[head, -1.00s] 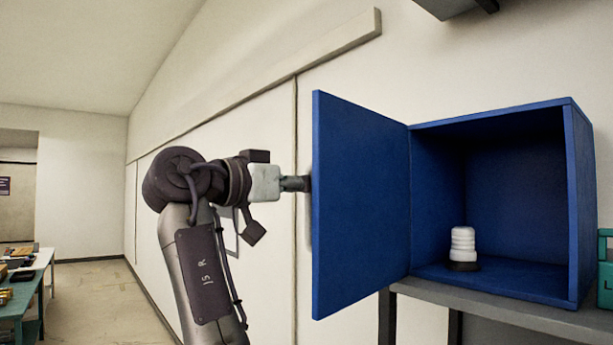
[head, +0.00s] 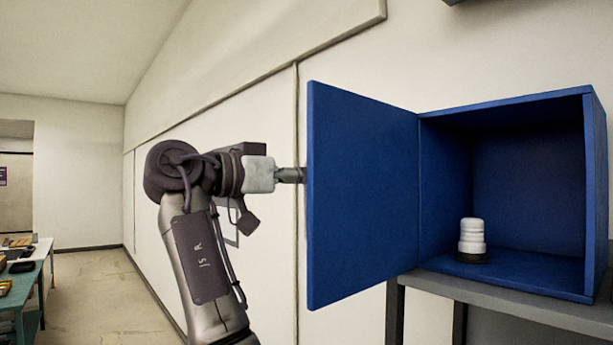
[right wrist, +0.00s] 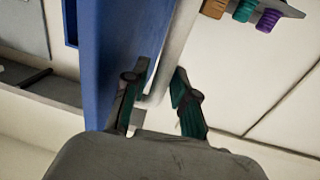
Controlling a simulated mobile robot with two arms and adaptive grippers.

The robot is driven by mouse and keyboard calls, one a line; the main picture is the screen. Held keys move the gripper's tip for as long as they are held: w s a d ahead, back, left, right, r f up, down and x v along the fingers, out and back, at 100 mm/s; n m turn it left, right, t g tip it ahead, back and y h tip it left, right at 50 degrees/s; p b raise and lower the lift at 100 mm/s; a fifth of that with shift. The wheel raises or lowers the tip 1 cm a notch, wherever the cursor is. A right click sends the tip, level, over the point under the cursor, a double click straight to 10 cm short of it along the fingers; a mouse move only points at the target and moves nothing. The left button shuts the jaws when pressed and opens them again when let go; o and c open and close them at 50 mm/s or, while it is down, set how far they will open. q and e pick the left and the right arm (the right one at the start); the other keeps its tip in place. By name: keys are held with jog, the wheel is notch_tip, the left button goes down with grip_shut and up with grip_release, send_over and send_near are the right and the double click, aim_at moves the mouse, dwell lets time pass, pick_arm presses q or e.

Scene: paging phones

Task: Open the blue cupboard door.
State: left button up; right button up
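The blue cupboard (head: 598,190) is at the right of the head view, and its front stands wide open. Its blue door (head: 362,195) is swung out to the left, hinged on the cupboard's left edge. My right arm reaches the door's far side, and its gripper (head: 291,175) is partly hidden by the door's free edge. In the right wrist view the door (right wrist: 103,60) is at the left, with a pale handle (right wrist: 172,45) beside it. The right gripper's fingers (right wrist: 160,70) are apart, on either side of the handle. My left gripper is not in view.
A white ribbed object with a dark base (head: 472,240) stands inside the cupboard. The cupboard rests on a grey table (head: 500,300). A long wall is behind my arm. A bench with small items (head: 25,280) is at the far left, with clear floor (head: 95,290) beside it.

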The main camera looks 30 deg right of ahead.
jog(key=shift+a, duration=0.1)
jog(key=a, duration=1.1)
jog(key=shift+w+a, duration=0.2)
jog(key=shift+a, duration=0.15)
